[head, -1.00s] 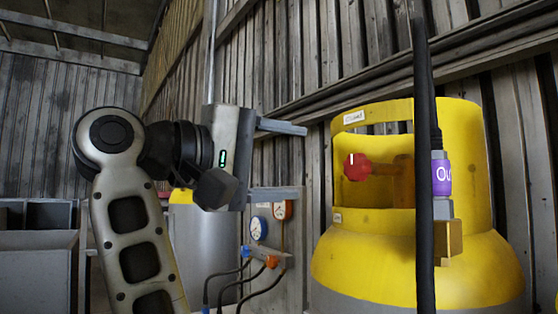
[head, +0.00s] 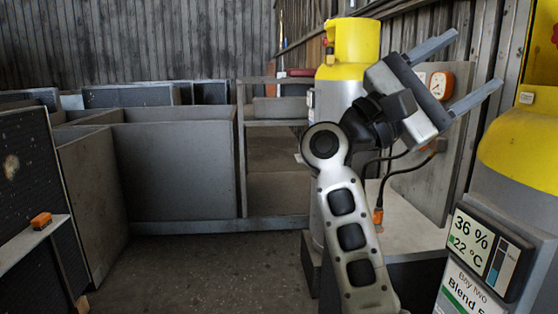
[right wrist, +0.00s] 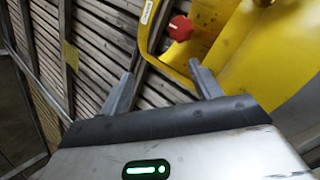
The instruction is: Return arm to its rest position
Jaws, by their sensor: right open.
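My right gripper (head: 468,70) is raised on the right side of the head view. Its two grey fingers are spread apart and point up and to the right. Nothing shows between them. In the right wrist view the open fingers (right wrist: 160,88) point toward a wooden wall and a yellow cylinder collar (right wrist: 222,40) with a red knob (right wrist: 180,28). I cannot tell how near the fingers are to the collar. My left gripper is in neither view.
A grey cylinder with a yellow top (head: 350,42) stands behind my right arm. Another yellow-topped cylinder (head: 530,135) and a display box (head: 482,255) stand at the right edge. A gauge (head: 440,85) hangs on a panel. Grey bins (head: 175,170) stand at left; the floor (head: 220,270) before them is clear.

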